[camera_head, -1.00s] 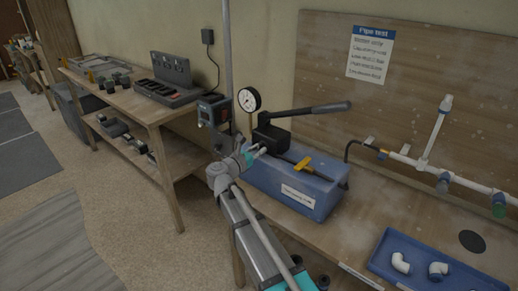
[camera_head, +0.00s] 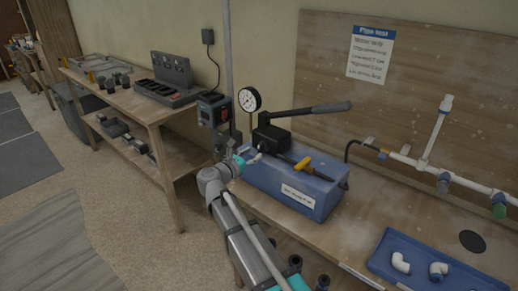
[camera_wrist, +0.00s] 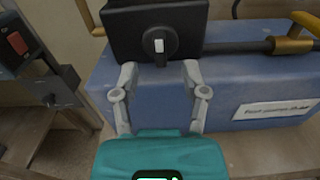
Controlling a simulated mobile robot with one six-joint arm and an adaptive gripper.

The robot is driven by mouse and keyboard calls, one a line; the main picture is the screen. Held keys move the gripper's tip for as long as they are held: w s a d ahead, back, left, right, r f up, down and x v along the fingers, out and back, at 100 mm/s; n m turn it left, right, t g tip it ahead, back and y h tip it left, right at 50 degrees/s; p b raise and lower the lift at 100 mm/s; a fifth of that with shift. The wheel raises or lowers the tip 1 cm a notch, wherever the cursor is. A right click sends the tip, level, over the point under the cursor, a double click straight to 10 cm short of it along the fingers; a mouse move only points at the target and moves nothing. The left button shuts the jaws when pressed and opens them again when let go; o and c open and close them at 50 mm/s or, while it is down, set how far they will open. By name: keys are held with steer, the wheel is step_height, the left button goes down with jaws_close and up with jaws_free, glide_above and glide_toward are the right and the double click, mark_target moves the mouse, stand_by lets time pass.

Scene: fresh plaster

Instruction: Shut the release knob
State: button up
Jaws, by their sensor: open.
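The release knob (camera_wrist: 158,45) is a dark round knob with a light pointer mark, on the front of the black pump block (camera_wrist: 112,32). The pointer stands about upright in the wrist view. In the head view the black pump block (camera_head: 270,137) sits on the blue test pump tank (camera_head: 290,187), and the knob is hidden or too small to make out. My gripper (camera_wrist: 158,75) is open, its two grey fingers pointing at the knob, one to each side and just below it in the picture. I see no contact with the knob.
A pump lever (camera_head: 312,110) reaches right above the tank, and a yellow handle (camera_head: 303,164) lies below it. A pressure gauge (camera_head: 249,99) and a grey control box (camera_head: 212,110) stand close to my arm.

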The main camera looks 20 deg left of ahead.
steer(key=v, duration=0.8)
steer(key=shift+s, duration=0.25)
steer(key=shift+s+a, duration=0.1)
steer(key=shift+a, duration=0.05)
stand_by(0.5)
